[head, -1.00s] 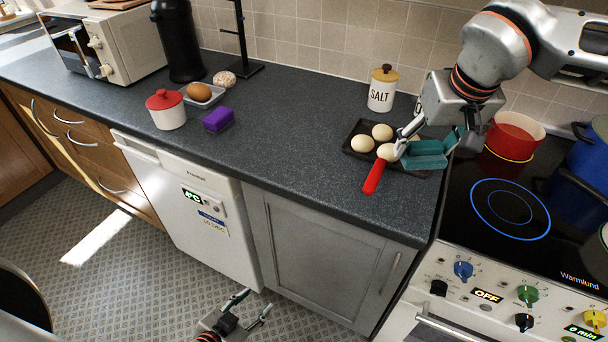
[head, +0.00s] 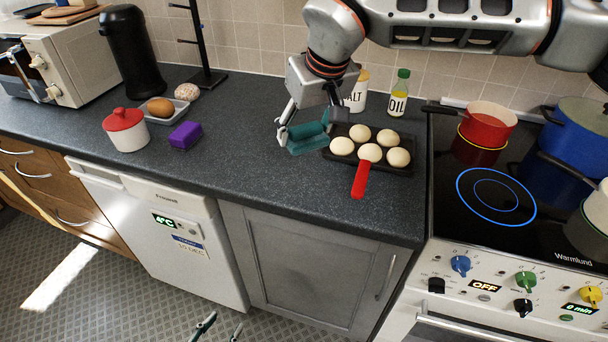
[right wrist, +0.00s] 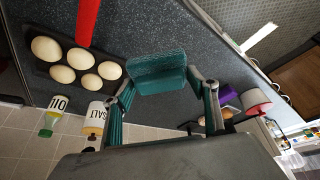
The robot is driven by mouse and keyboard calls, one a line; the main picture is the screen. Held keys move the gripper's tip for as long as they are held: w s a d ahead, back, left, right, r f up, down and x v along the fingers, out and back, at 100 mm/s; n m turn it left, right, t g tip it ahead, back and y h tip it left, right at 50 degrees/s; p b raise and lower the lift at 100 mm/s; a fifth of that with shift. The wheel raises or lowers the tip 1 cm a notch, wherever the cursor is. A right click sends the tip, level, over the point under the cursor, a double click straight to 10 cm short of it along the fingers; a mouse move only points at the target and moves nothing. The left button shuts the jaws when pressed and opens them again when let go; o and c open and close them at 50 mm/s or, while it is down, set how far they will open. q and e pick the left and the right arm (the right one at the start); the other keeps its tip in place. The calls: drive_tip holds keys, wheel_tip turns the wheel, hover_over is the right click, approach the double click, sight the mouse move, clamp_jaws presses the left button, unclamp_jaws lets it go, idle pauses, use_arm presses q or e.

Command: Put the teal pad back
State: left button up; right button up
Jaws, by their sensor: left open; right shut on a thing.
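The teal pad (head: 309,146) is between the fingers of my right gripper (head: 304,132), which is shut on it. In the head view it is over the counter, just left of the black tray; I cannot tell whether it touches the counter. The right wrist view shows the pad (right wrist: 158,66) gripped across, with dark counter beyond it. My left gripper (head: 220,332) is open and empty, low over the floor at the bottom edge of the head view.
The black tray (head: 404,170) holds several pale round buns and has a red handle (head: 359,180). A salt jar (head: 356,94) and oil bottle (head: 398,96) stand behind. A purple block (head: 185,135) and red-lidded pot (head: 127,132) are left. Counter between block and pad is clear.

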wheel_tip(320, 180, down, 8)
drive_tip(key=shift+r, duration=0.1)
drive_tip(key=shift+f, duration=2.25)
drive_tip(key=o, duration=1.1)
drive_tip(key=shift+f, duration=0.15)
drive_tip(key=shift+c, duration=0.2)
drive_tip(key=shift+r, duration=0.35)
drive_tip(key=v, duration=1.1)
drive_tip(key=shift+s+r, duration=0.25)
drive_tip(key=shift+s, duration=0.05)
